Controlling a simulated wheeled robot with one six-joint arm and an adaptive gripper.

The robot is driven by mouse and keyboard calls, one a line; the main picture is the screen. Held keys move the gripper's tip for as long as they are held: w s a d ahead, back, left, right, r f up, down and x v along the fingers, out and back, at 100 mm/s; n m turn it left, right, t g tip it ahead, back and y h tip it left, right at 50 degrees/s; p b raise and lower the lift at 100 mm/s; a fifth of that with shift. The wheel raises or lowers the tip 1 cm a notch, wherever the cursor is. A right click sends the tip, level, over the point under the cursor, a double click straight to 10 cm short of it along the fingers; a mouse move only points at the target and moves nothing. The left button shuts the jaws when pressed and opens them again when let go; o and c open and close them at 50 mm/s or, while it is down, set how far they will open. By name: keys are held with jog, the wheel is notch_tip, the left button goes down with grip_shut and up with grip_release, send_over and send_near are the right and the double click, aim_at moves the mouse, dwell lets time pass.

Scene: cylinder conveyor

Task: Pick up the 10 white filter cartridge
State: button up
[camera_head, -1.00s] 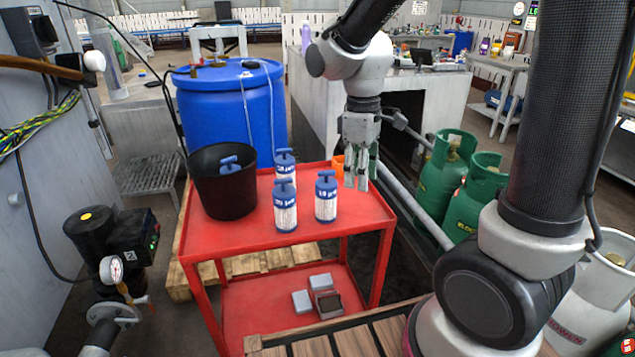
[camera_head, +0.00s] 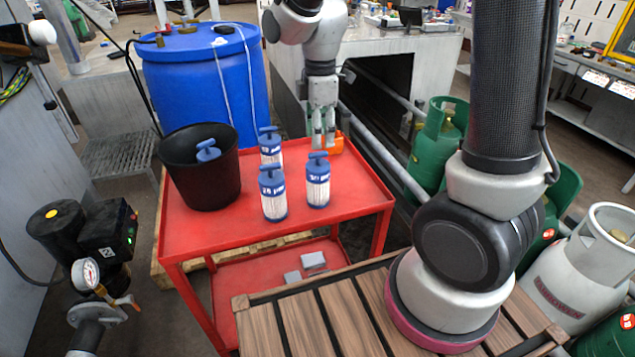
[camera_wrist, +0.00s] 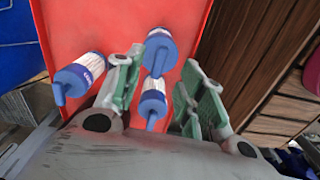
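Three white filter cartridges with blue tops and T-handles stand upright on the red cart (camera_head: 345,195): one at front left (camera_head: 273,195), one at right (camera_head: 318,182), one behind (camera_head: 270,148). Their printed labels are too small to read surely. A further blue handle (camera_head: 207,151) shows inside the black bucket (camera_head: 200,185). My gripper (camera_head: 323,140) points down, empty, above and behind the right cartridge. In the wrist view my gripper (camera_wrist: 160,90) is open, its green-padded fingers apart. One cartridge (camera_wrist: 153,103) shows between them, another (camera_wrist: 160,52) beyond and a third (camera_wrist: 75,76) at left.
An orange object (camera_head: 337,143) sits at the cart's back, beside my gripper. A blue barrel (camera_head: 205,85) stands behind the cart. Green gas cylinders (camera_head: 435,145) stand to the right. Grey blocks (camera_head: 313,262) lie on the lower shelf. The cart top's right part is clear.

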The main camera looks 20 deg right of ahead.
aim_at(318, 152)
jog(key=f, duration=0.6)
jog(key=shift+a+f, duration=0.15)
jog(key=shift+a, duration=0.05)
grip_shut()
